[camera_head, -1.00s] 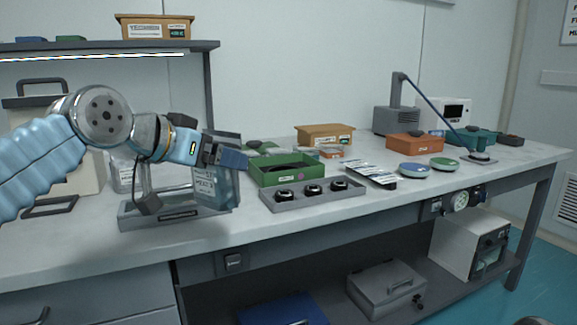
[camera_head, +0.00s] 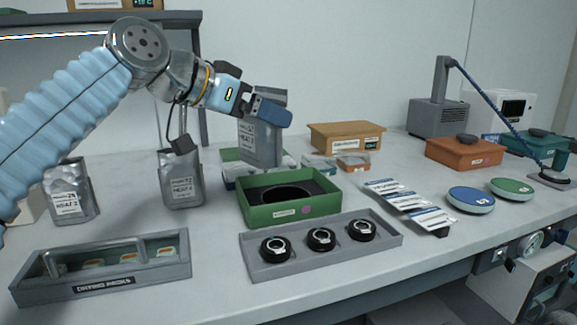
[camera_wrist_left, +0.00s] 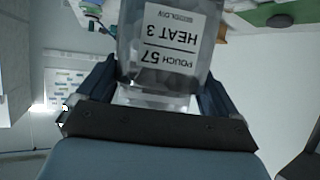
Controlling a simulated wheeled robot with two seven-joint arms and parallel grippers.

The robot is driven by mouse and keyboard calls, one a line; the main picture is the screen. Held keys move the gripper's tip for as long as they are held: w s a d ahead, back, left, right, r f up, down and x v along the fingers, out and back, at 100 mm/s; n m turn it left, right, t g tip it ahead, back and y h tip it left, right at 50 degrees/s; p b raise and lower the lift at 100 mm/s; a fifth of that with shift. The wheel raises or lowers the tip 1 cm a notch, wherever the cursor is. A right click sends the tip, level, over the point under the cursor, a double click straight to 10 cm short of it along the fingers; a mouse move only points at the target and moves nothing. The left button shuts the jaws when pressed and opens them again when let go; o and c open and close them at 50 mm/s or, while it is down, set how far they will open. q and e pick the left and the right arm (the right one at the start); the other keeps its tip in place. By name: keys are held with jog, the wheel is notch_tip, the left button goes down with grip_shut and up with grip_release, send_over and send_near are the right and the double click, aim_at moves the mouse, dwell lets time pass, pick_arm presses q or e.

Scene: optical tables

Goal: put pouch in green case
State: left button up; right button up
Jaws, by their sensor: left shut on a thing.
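My left gripper (camera_head: 262,106) is shut on a grey translucent pouch (camera_head: 262,147) near its top. The pouch hangs upright in the air, above the back left of the green case (camera_head: 268,216). In the left wrist view the pouch (camera_wrist_left: 165,82) shows between the fingers with its label reading POUCH 57, HEAT 3. The green case is open, with a dark insert and a round dark recess. Its front wall bears a white label and a purple dot. My right gripper is not in view.
Two similar pouches stand at the left (camera_head: 182,185), (camera_head: 72,206). A grey tray (camera_head: 250,257) with black round pieces stands before the case. Flat packets (camera_head: 408,203) and round lidded dishes (camera_head: 471,198) lie to the right.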

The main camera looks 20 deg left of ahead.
aim_at(236, 141)
pick_arm(q)
jog(key=w+f, duration=0.3)
jog(key=w+d+f, duration=0.1)
jog(key=w+f, duration=0.2)
jog(key=f, duration=0.1)
jog(key=w+d+f, duration=0.1)
jog(key=w+f, duration=0.2)
jog(key=shift+w+f+b, duration=0.2)
jog(key=shift+w+b, duration=0.2)
jog(key=shift+f, duration=0.4)
jog(key=o, duration=1.6)
jog(key=shift+f, duration=0.1)
jog(key=shift+s, duration=0.1)
jog(key=b+v, duration=0.1)
jog(key=v, duration=1.1)
jog(key=shift+d, duration=0.15)
